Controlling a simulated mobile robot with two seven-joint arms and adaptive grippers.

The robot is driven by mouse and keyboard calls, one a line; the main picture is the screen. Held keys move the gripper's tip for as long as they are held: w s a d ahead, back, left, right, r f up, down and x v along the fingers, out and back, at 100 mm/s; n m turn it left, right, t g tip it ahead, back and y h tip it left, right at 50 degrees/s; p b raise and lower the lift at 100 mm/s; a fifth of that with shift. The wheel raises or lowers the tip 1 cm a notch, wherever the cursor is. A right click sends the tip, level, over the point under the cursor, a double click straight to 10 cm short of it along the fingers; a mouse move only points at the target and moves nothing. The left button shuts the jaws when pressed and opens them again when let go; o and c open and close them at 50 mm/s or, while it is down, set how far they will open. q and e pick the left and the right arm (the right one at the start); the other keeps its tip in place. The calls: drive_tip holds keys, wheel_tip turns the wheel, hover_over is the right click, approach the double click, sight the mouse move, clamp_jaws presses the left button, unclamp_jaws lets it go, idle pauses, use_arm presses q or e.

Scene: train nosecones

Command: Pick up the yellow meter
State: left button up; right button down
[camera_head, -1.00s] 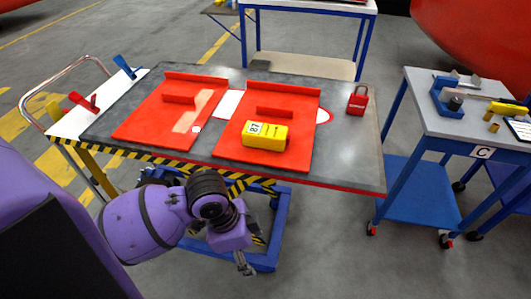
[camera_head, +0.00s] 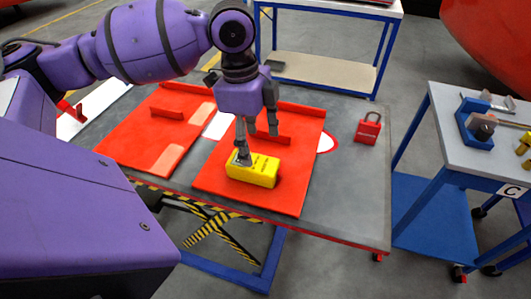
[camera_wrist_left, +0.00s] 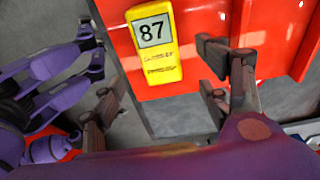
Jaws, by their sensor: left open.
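The yellow meter (camera_head: 254,170) lies on the right red panel (camera_head: 210,178) of the table. Its pale display reads 87 in the left wrist view (camera_wrist_left: 165,68). My left gripper (camera_head: 257,145) is open and points down over the meter. In the head view one finger overlaps the meter's left end, covering its display, and the other finger is behind it. In the wrist view the meter shows between the spread fingers, a little beyond them. I cannot tell whether a finger touches it. My right gripper does not show in the head view.
A raised red strip (camera_head: 272,137) stands on the panel just behind the meter. A red padlock (camera_head: 368,129) stands at the table's right. A side table (camera_head: 455,150) with tools is further right.

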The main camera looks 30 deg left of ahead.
sight(255, 161)
use_arm(q)
drive_tip(key=f, duration=0.3)
drive_tip(key=shift+s+f, duration=0.25)
drive_tip(key=shift+s, duration=0.15)
drive_tip(key=f, duration=0.4)
drive_tip(key=shift+w, duration=0.4)
drive_tip(key=c, duration=1.7)
drive_tip(key=shift+c, duration=0.2)
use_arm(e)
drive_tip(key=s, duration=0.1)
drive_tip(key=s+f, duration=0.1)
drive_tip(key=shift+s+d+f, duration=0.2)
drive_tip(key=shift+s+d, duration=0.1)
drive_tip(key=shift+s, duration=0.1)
use_arm(q)
drive_tip(key=shift+r, duration=0.1)
